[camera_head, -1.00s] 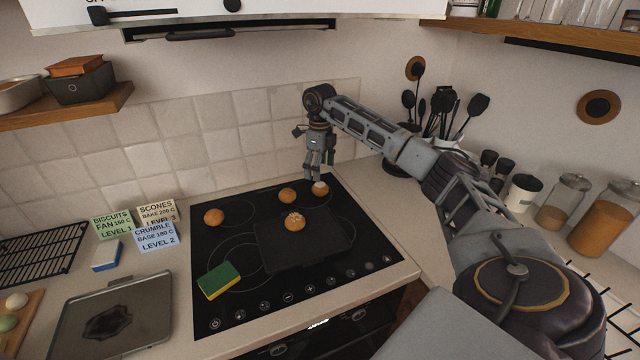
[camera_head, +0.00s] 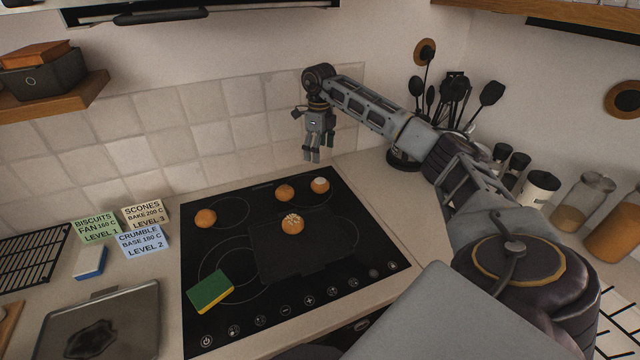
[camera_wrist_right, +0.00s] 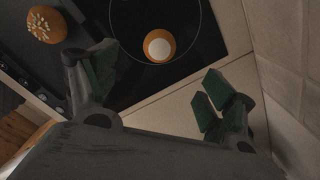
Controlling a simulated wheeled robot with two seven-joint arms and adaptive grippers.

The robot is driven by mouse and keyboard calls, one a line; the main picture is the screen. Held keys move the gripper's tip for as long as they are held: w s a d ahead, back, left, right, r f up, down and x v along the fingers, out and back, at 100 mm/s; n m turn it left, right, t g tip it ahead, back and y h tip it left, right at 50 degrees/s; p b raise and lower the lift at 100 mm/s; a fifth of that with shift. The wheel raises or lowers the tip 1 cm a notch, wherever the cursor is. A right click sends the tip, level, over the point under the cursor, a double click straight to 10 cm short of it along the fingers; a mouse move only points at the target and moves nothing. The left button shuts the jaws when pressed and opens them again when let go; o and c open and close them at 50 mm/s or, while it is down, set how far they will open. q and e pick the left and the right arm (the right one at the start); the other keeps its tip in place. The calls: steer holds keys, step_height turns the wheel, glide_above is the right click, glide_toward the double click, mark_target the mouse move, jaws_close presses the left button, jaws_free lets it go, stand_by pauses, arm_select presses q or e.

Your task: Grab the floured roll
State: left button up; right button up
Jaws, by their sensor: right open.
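The floured roll (camera_head: 320,185), a small brown bun with a white top, sits on the back right of the black hob (camera_head: 345,255). In the right wrist view, the floured roll (camera_wrist_right: 159,45) lies ahead of the fingers, on a ring of the hob. My right gripper (camera_head: 312,156) is open and empty, above and behind the roll, in front of the tiles. In the right wrist view, its green-padded fingers (camera_wrist_right: 155,88) are spread wide and do not touch the roll. My left gripper is not in view.
A plain roll (camera_head: 285,193) sits close left of the floured one. A nut-topped roll (camera_head: 292,223) is nearer the front, and another plain roll (camera_head: 205,218) is at the left. A green sponge (camera_head: 210,291) lies front left. The tiled wall (camera_head: 240,125) is close behind.

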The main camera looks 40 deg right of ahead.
mark_target(320, 180)
steer(key=shift+s+a+r, duration=0.1)
steer(key=shift+s, duration=0.05)
steer(key=shift+f+p, duration=0.4)
steer(key=shift+f, duration=3.95)
steer(key=shift+f, duration=0.1)
steer(key=shift+f+p, duration=0.6)
steer(key=shift+f, duration=1.9)
steer(key=shift+c, duration=0.2)
steer(key=c, duration=1.1)
